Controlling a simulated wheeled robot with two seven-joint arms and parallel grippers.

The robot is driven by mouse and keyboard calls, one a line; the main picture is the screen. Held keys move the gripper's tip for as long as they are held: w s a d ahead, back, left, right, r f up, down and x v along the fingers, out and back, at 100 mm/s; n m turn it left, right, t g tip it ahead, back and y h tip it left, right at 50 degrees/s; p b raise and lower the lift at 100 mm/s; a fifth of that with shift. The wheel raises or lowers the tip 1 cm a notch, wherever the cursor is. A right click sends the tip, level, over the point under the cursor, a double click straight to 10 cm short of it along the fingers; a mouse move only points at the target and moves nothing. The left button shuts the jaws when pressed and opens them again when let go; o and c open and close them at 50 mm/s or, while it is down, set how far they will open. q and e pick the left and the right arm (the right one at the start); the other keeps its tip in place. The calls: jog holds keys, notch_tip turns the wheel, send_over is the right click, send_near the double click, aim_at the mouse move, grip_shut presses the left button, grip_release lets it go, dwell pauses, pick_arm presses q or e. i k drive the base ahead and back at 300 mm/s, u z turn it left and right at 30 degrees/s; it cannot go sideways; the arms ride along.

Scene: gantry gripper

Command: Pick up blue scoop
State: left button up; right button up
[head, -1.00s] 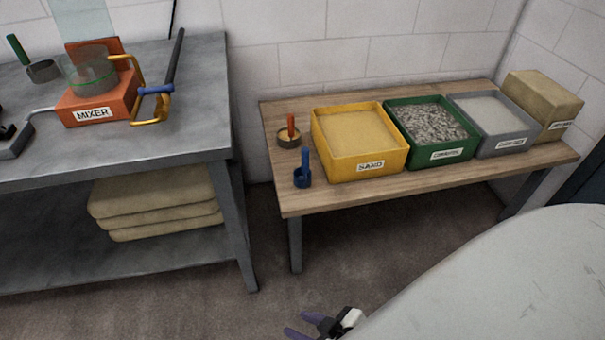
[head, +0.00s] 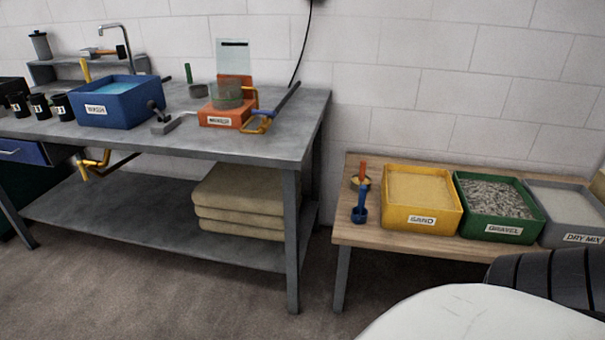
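The yellow sand bin (head: 422,201) is to the right of the blue scoop, a small gap away. Neither of my grippers shows in the head view now. A white part and a black ribbed part of mine fill the lower right corner.
A green gravel bin (head: 497,207) and a grey dry mix bin (head: 566,214) stand right of the sand. The metal workbench (head: 200,143) on the left holds a blue water bin (head: 109,100) and an orange mixer (head: 228,115). Floor is clear before the tables.

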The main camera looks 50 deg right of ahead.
aim_at(361, 203)
jog(key=z, duration=0.15)
jog(key=i, duration=1.75)
jog(key=z, duration=2.05)
jog(key=i, duration=0.55)
jog(key=z, duration=0.55)
